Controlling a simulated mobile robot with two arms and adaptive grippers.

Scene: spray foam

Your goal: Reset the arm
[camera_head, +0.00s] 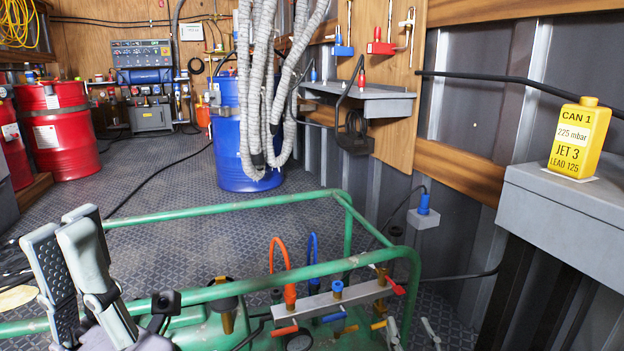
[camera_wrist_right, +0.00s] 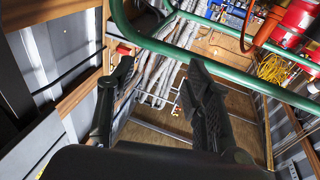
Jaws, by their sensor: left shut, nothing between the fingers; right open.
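My left gripper (camera_head: 64,226) stands at the lower left of the head view, with its grey fingers close together and nothing between them. It is in front of the green tubular frame (camera_head: 240,208). My right gripper shows in the right wrist view (camera_wrist_right: 158,68) with its two dark fingers spread wide and nothing between them. The green frame also crosses the top of the right wrist view (camera_wrist_right: 215,68). Most of the right arm is out of the head view.
A yellow can (camera_head: 580,138) marked CAN 1 stands on a grey shelf (camera_head: 570,195) at the right. Hoses and a grey valve bar (camera_head: 330,300) sit inside the frame. A blue drum (camera_head: 235,150), white hoses (camera_head: 262,90) and red drums (camera_head: 60,130) stand behind.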

